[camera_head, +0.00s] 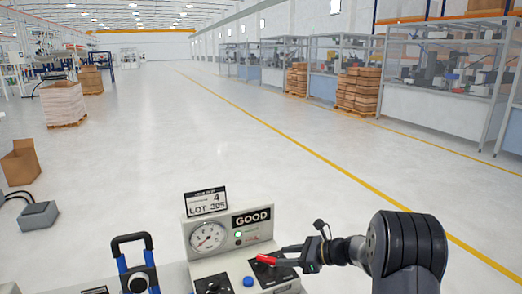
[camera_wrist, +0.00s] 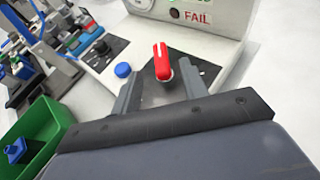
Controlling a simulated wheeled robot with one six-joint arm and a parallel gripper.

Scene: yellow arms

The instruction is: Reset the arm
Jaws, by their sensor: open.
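My gripper (camera_wrist: 160,84) is open, with its two grey fingers apart and nothing held between them. A red knob (camera_wrist: 162,62) on a dark plate shows between and just beyond the fingertips in the wrist view; I cannot tell whether a finger touches it. In the head view my gripper (camera_head: 292,256) reaches in from the right over the test panel (camera_head: 208,264), close to the red knob (camera_head: 266,260). My arm's dark links fill the lower right.
The wrist view shows a green bin (camera_wrist: 40,135) with a blue part. Open floor lies beyond.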

